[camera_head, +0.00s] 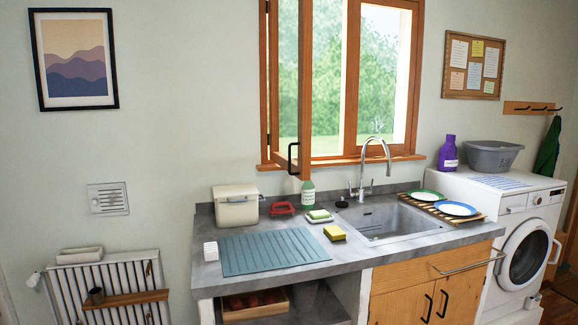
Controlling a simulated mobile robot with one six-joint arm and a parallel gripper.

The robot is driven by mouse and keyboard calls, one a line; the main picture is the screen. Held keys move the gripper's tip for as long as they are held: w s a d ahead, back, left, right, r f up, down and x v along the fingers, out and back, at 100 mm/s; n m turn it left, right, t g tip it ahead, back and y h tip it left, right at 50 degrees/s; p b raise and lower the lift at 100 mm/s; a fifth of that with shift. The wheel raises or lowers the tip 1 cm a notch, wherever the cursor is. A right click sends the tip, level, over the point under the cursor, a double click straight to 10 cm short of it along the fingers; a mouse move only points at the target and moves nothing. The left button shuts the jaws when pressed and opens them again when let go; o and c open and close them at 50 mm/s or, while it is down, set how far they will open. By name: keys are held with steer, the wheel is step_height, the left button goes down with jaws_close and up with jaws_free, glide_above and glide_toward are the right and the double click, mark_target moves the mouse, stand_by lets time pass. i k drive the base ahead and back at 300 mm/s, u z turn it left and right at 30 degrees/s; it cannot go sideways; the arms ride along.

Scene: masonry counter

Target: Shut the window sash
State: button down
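The wooden window sash (305,100) stands open, swung inward into the room and seen almost edge-on on the left side of the window. Its black handle (291,158) is near the sash's lower end, above the counter. The wooden window frame (410,85) is set in the wall behind the sink, and green trees show through the opening. My gripper is not in this view, so I cannot see whether it is open or shut.
A faucet (375,160), green bottle (308,194) and cream bin (236,206) stand on the counter (285,280) below the sash. A blue-grey mat (270,250) lies in front. A washing machine (525,245) stands at the right.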

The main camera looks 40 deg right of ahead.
mark_target(301, 169)
steer(key=k, duration=1.2)
steer(key=z, duration=0.45)
steer(key=i, duration=1.8)
steer(key=u, duration=0.7)
steer(key=i, duration=0.7)
steer(key=u, duration=0.4)
